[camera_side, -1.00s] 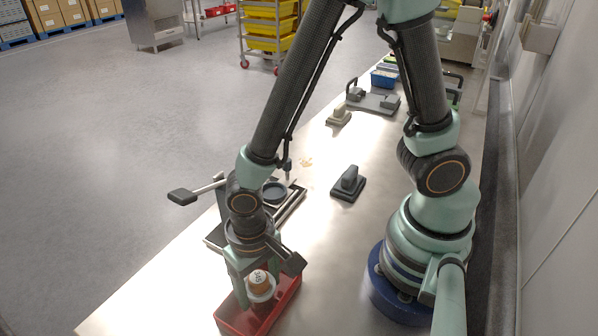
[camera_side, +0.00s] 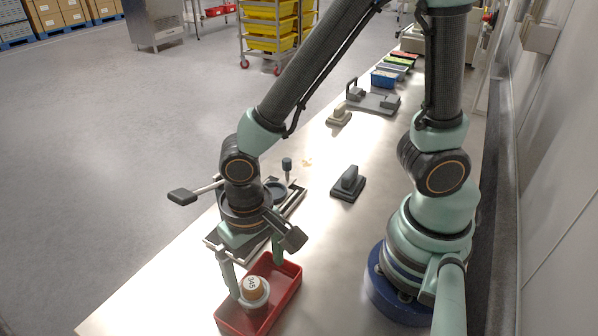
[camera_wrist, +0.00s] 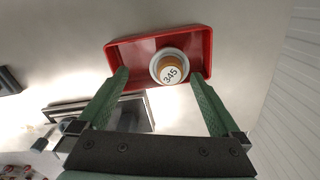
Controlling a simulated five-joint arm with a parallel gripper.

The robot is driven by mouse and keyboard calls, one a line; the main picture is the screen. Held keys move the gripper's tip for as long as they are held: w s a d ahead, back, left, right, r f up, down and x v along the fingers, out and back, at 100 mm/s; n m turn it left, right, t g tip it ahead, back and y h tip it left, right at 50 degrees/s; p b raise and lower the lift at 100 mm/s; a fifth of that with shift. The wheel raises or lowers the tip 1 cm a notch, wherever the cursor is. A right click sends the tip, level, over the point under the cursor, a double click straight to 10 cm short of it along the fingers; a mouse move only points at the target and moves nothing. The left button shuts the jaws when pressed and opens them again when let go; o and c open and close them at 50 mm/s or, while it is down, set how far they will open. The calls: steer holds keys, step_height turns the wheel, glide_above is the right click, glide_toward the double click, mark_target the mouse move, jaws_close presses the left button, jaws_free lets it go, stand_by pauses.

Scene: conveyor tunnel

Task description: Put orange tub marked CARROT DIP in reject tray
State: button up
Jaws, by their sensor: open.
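A small tub (camera_side: 254,289) with an orange-brown top and a pale rim stands inside the red tray (camera_side: 287,292). Its top reads 345; no CARROT DIP wording is readable. The wrist view shows the tub (camera_wrist: 171,70) towards the right half of the red tray (camera_wrist: 130,51). My gripper (camera_side: 256,280) is open above the tray, its fingers apart and the tub showing between them. In the wrist view the fingertips of my gripper (camera_wrist: 159,74) lie on either side of the tub, with gaps visible.
A dark-framed fixture with a round grey dish (camera_side: 275,190) stands just behind the tray. A dark block with a handle (camera_side: 348,183) and a beige block (camera_side: 339,117) sit further back. A blue bin (camera_side: 384,79) is at the far end.

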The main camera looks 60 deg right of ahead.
step_height(320, 180, up, 7)
steer(key=shift+f, duration=0.1)
steer(key=w+d+r+n+t, duration=0.1)
steer(key=w+d+r+t, duration=0.1)
steer(key=d+r, duration=0.3)
steer(key=w+d+r+n+t, duration=0.2)
steer(key=d+r, duration=0.4)
steer(key=d, duration=0.6)
steer(key=shift+w+t, duration=0.8)
steer(key=shift+w, duration=0.2)
